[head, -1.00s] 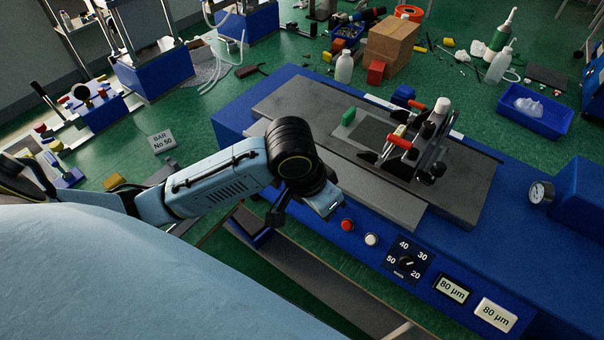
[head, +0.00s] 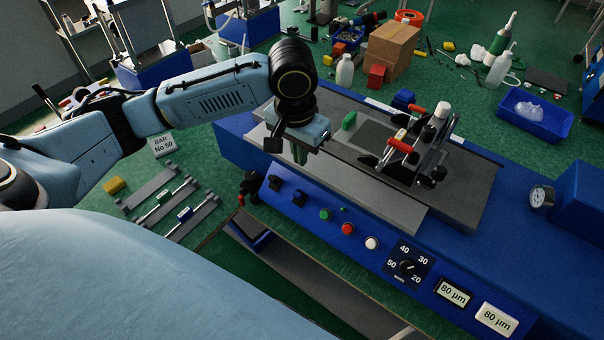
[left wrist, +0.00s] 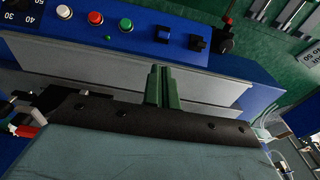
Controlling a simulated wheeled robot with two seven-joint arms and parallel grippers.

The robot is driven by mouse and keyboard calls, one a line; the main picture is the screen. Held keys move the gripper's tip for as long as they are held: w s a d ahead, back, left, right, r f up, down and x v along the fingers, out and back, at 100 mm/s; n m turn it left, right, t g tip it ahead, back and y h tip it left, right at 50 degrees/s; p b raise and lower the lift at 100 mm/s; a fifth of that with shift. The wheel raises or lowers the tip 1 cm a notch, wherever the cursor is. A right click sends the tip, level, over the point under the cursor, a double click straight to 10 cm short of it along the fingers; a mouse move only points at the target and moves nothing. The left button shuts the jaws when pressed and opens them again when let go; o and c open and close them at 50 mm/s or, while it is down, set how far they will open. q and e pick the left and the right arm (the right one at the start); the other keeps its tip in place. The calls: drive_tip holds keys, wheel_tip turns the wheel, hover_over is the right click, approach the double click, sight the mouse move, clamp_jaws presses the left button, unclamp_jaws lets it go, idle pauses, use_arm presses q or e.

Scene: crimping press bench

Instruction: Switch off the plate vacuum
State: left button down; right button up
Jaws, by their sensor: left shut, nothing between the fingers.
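The press bench's blue front panel carries two dark switches (head: 274,183) (head: 299,198), then a green button (head: 324,215), a red button (head: 347,229) and a white button (head: 371,243). I cannot read which control is for the vacuum, or the switches' positions. The switches also show in the left wrist view (left wrist: 162,33) (left wrist: 197,42). A tiny green spot (head: 343,209) sits above the buttons. The grey plate (head: 375,195) lies behind the panel. My left gripper (head: 299,160) is shut and empty, above the plate's left front edge, apart from the controls. My right gripper is not in view.
A dial (head: 406,266) and two 80 µm displays (head: 453,291) are farther right on the panel. A black lever (head: 250,184) stands at its left end. A clamp fixture with red handles (head: 415,145) stands on the plate. Air above the panel is free.

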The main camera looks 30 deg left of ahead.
sight(298, 196)
use_arm(q)
drive_tip(key=f, duration=0.6)
drive_tip(key=w+f+b, duration=0.1)
drive_tip(key=f, duration=0.2)
drive_tip(key=shift+f, duration=0.4)
drive_tip(key=shift+d, duration=0.15)
